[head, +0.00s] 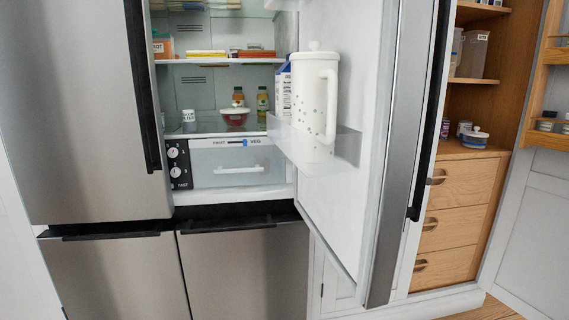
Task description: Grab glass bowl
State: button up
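Two small bowls could be the glass bowl, and I cannot tell which. One bowl (235,117), with red contents or colour and a pale top, stands on the lower shelf inside the open fridge. The other is a clear bowl with a blue lid (475,139), standing on the wooden counter of the open cabinet at the right. Both are small in the picture. My gripper is not in view, so its distance from either bowl does not show.
The fridge's right door (345,200) stands open between fridge and cabinet, with a white pitcher (308,105) and a carton (283,90) in its rack. Bottles (262,101) stand behind the red bowl. The left fridge door (75,110) is shut. An open cabinet door (535,220) is at far right.

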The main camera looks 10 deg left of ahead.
aim_at(236, 118)
jog(key=j, duration=1.5)
jog(key=i+j, duration=0.3)
jog(key=i, duration=0.2)
jog(key=i+j+z, duration=0.1)
jog(key=i+j, duration=0.15)
jog(key=i, duration=0.3)
jog(key=i+j, duration=0.35)
jog(key=i, duration=0.15)
jog(key=i+j, duration=0.3)
jog(key=i, duration=0.2)
jog(key=l+z, duration=0.05)
